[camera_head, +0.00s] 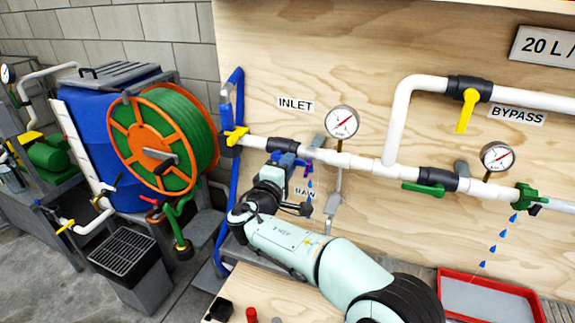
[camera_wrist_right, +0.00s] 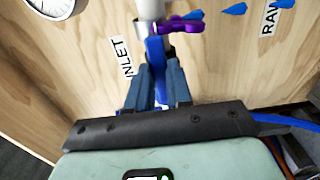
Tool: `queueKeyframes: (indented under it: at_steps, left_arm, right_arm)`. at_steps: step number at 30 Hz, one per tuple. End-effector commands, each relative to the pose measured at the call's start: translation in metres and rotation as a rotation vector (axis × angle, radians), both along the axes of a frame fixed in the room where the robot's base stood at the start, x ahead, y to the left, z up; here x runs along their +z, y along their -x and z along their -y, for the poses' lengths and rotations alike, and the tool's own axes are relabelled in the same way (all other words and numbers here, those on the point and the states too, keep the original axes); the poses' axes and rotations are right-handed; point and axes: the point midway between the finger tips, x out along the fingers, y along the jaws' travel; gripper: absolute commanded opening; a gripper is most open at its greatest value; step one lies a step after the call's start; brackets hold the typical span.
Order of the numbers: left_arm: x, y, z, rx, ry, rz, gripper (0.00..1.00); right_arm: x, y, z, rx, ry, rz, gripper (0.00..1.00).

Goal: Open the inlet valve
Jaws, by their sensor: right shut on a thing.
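The inlet valve's black body (camera_head: 284,145) sits in the white pipe beside the INLET label (camera_head: 296,104). Its blue handle shows in the right wrist view (camera_wrist_right: 155,52), between the fingers of my right gripper (camera_wrist_right: 158,68). In the head view my right gripper (camera_head: 284,160) is at the pipe just below the valve body, and it hides part of the handle. It is shut on the blue handle. The exact handle angle is hard to tell. My left gripper is not in view.
A small purple tap (camera_wrist_right: 182,25) is close to my right fingers, above the RAW label (camera_head: 305,192) with blue drops. A pressure gauge (camera_head: 342,122) is just right of the valve. A yellow bypass handle (camera_head: 466,112), green handle (camera_head: 424,188) and red tray (camera_head: 447,286) are farther right.

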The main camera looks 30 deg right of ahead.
Motion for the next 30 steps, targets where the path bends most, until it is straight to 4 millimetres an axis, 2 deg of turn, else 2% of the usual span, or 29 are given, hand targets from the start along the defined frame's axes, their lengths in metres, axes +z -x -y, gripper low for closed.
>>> queueKeyframes:
  at_steps: [14, 15, 17, 26, 30]
  left_arm:
    - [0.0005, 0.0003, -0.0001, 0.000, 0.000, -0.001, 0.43]
    - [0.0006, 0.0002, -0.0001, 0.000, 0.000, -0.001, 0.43]
    - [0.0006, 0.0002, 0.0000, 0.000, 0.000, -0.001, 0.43]
    - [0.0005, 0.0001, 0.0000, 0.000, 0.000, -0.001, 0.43]
    - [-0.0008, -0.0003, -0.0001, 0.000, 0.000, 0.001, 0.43]
  right_arm:
    - [0.0004, -0.0002, -0.0004, 0.001, 0.015, -0.015, 0.00]
    - [0.0004, -0.0002, -0.0004, 0.001, 0.015, -0.015, 0.27]
    - [0.0005, -0.0002, -0.0004, 0.001, 0.014, -0.014, 0.46]
    - [0.0004, 0.0003, -0.0009, 0.001, 0.011, -0.012, 0.46]
    - [0.0001, 0.0068, -0.0101, 0.004, 0.010, -0.011, 0.46]
